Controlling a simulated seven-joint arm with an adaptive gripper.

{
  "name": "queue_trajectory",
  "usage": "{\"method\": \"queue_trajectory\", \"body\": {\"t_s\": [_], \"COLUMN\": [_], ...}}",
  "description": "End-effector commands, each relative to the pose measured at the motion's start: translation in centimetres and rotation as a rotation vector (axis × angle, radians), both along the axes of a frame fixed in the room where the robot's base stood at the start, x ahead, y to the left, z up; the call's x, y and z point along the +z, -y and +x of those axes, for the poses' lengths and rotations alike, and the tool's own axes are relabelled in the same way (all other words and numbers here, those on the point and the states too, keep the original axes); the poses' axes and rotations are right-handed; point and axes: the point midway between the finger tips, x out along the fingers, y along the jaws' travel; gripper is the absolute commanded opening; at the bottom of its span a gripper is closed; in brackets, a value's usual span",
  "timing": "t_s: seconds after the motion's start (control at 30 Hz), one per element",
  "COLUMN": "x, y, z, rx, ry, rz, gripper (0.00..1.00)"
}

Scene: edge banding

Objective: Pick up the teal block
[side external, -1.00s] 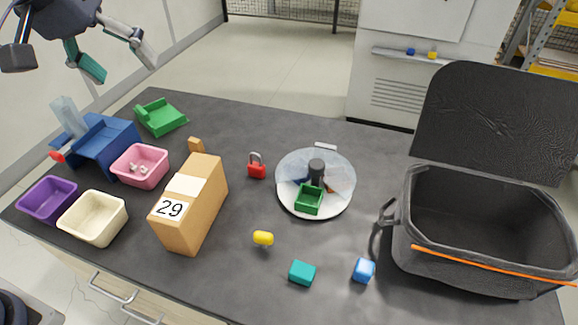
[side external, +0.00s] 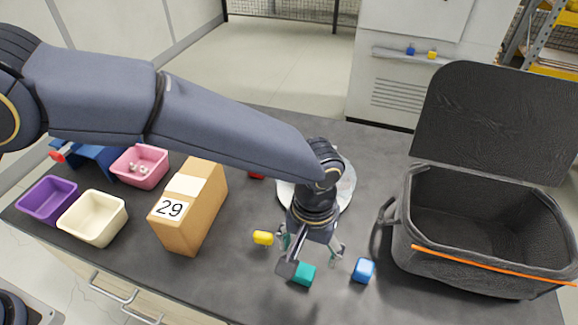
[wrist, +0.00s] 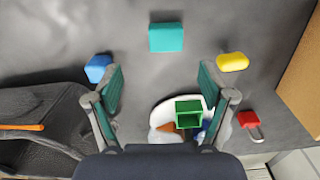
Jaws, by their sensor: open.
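The teal block (side external: 304,274) lies on the dark table near its front edge, partly covered by my gripper in the side view. In the wrist view the teal block (wrist: 166,37) is fully visible, ahead of my fingertips and roughly centred between them. My gripper (side external: 311,257) is open, points down and is empty. Its two fingers (wrist: 160,80) stand wide apart in the wrist view, with bare table between their tips. The gripper is above and just behind the block, not around it.
A blue block (side external: 363,270) lies right of the teal one, and a yellow piece (side external: 263,238) lies to the left. The open black bag (side external: 480,262) stands at the right. A cardboard box (side external: 190,215) marked 29 stands left. The round white tray (wrist: 166,108) is partly hidden by my arm.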

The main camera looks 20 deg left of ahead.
Motion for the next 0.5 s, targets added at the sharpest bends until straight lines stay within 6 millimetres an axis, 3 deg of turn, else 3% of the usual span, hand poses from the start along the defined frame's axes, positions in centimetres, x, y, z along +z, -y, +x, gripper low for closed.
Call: {"method": "queue_trajectory", "body": {"t_s": [0.1,0.37,0.5], "x": [-2.5,-4.7,-6.8], "y": [-0.1,-0.2,-0.8], "z": [0.0,0.0,-0.1], "rx": [0.001,0.001,0.002], "ry": [-0.002,0.000,-0.002], "rz": [0.002,0.000,0.003], "gripper": [0.81,0.81,0.81]}}
